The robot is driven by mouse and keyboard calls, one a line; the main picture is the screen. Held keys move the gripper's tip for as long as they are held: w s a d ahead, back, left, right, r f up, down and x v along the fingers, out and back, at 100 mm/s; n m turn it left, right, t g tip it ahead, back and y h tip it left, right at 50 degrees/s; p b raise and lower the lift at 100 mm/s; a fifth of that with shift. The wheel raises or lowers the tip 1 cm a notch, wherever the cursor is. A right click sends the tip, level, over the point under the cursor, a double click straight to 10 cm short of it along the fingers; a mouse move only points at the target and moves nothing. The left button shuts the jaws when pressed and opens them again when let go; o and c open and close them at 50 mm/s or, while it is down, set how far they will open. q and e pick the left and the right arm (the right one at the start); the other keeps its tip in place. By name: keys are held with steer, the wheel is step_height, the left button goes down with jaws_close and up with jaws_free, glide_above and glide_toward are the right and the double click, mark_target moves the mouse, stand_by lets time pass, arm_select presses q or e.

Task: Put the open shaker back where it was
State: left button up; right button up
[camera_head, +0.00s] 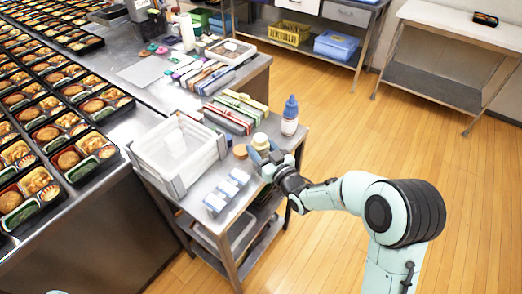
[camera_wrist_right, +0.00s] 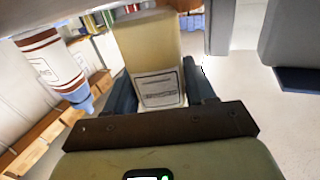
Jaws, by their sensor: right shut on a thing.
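The shaker (camera_head: 260,141) is pale yellow and stands near the right edge of the small metal cart. My right gripper (camera_head: 268,160) is shut on it. In the right wrist view the shaker (camera_wrist_right: 150,50) sits between the two dark fingers, its white printed label facing the camera. I cannot tell whether its base touches the cart top. A small round brown piece (camera_head: 240,151), perhaps its lid, lies just left of it. My left gripper is not in view.
A white bottle with a blue cap (camera_head: 290,115) stands behind the shaker, close by. A white bin (camera_head: 160,150), small pale blocks (camera_head: 227,190) and stacked coloured strips (camera_head: 240,108) crowd the cart (camera_head: 240,228). Rows of filled bento trays (camera_head: 83,156) lie at left.

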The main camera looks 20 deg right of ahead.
steer(key=shift+f, duration=0.35)
steer(key=shift+f, duration=0.1)
steer(key=shift+o, duration=1.2)
steer(key=shift+f, duration=0.1)
steer(key=o, duration=0.4)
steer(key=shift+c, duration=0.2)
